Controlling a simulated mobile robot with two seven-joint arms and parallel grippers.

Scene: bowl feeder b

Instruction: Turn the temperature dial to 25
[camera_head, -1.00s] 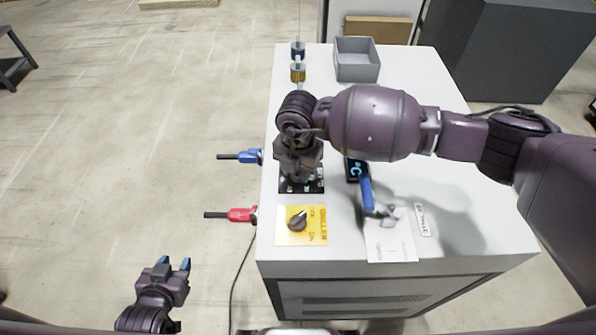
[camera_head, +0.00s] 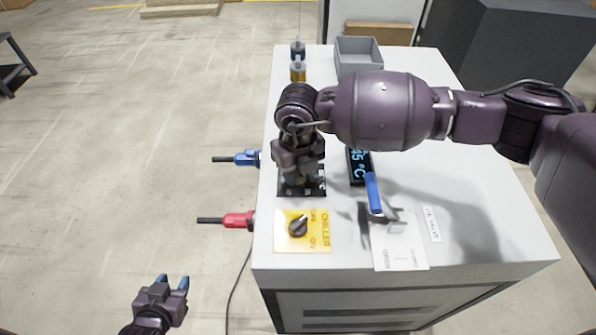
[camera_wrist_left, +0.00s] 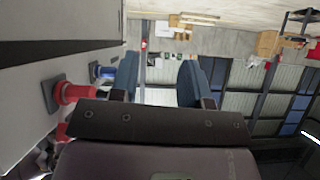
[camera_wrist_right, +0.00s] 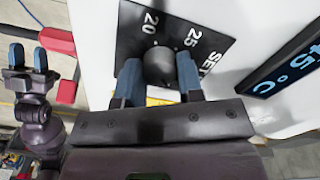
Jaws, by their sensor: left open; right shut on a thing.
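The temperature dial (camera_wrist_right: 158,66) is a dark round knob on a black plate (camera_wrist_right: 126,42) marked 20, 25 and SET. My right gripper (camera_wrist_right: 158,78) points down at the plate, its blue fingers closed on both sides of the dial. In the head view, my right gripper (camera_head: 299,178) hides the dial and much of the plate. I cannot make out where the dial's pointer stands. A display (camera_head: 359,166) beside it shows blue digits ending in 5 °C, partly covered by my arm. My left gripper (camera_head: 171,281) is open and empty, off the table's left side.
A yellow CHILLER panel (camera_head: 318,242) with a black OFF/ON knob (camera_head: 298,226) sits in front of the plate. A blue-handled valve (camera_head: 373,192), a paper sheet (camera_head: 400,252) and a grey bin (camera_head: 358,57) are on the white table. Red (camera_head: 238,220) and blue (camera_head: 246,158) connectors stick out at the left edge.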

